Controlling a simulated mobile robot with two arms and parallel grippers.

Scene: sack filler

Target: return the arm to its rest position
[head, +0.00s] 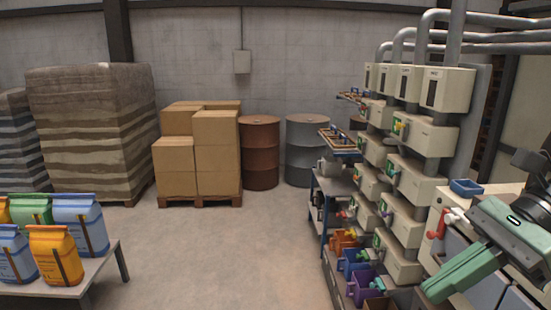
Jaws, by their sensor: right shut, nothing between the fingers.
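My right gripper (436,286) is at the lower right, at the end of my green and dark arm, in front of the pale cabinet beside the filler machine (408,205). It is shut and empty, pointing down and to the left. My left gripper is not in view.
Several filled sacks, blue, green and orange (55,255), stand on a low table (90,285) at the lower left. Coloured bins (355,262) sit at the machine's foot. Cardboard boxes (197,150) and drums (260,150) stand at the back wall. The middle floor is clear.

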